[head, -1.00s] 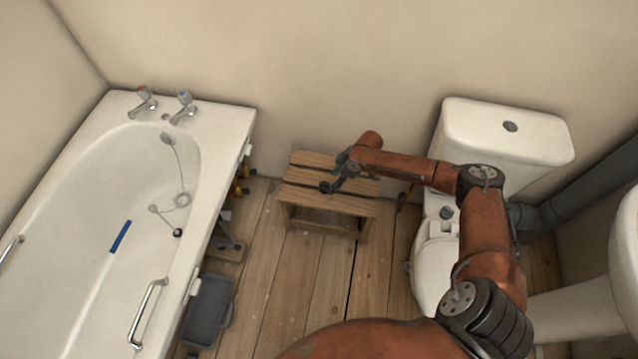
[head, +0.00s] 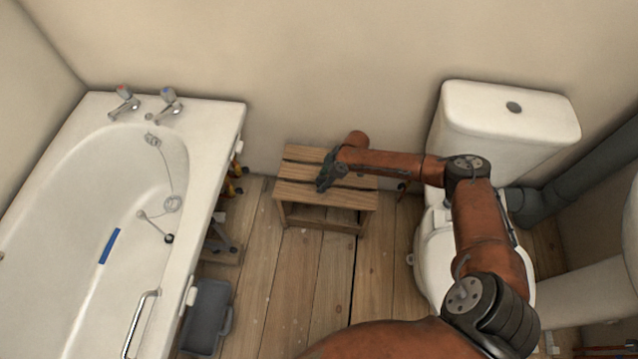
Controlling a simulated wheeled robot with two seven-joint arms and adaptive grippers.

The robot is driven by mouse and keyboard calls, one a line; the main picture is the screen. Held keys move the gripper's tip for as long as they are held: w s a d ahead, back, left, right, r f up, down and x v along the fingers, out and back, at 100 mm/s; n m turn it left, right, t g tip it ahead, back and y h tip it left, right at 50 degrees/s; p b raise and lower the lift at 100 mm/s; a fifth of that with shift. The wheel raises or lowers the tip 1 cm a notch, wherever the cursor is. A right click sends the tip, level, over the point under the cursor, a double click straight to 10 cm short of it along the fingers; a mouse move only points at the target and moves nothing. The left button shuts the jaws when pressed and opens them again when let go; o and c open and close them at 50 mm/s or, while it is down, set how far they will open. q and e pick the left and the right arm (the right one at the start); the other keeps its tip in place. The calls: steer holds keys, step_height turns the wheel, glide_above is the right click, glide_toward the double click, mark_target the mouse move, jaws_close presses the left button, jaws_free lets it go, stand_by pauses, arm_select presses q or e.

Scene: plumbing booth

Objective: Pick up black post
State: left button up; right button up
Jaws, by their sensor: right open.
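I cannot clearly make out a black post. My right gripper (head: 324,185) is dark and open, low over the left part of the slatted wooden stool (head: 345,197). Its fingers point down and to the left in the head view. I cannot tell whether they touch the stool, and the gripper and arm hide part of its top. Nothing is visibly held. My left gripper is out of view.
A white bathtub (head: 232,130) fills the left, with tools under its edge and a grey tray (head: 206,318) on the wooden floor (head: 290,290). A white toilet (head: 470,95) stands right of the stool. Bare floor lies in front of the stool.

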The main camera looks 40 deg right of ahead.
steer(key=shift+w, duration=0.1)
steer(key=shift+c, duration=0.2)
steer(key=shift+f, duration=0.1)
steer(key=c, duration=1.1)
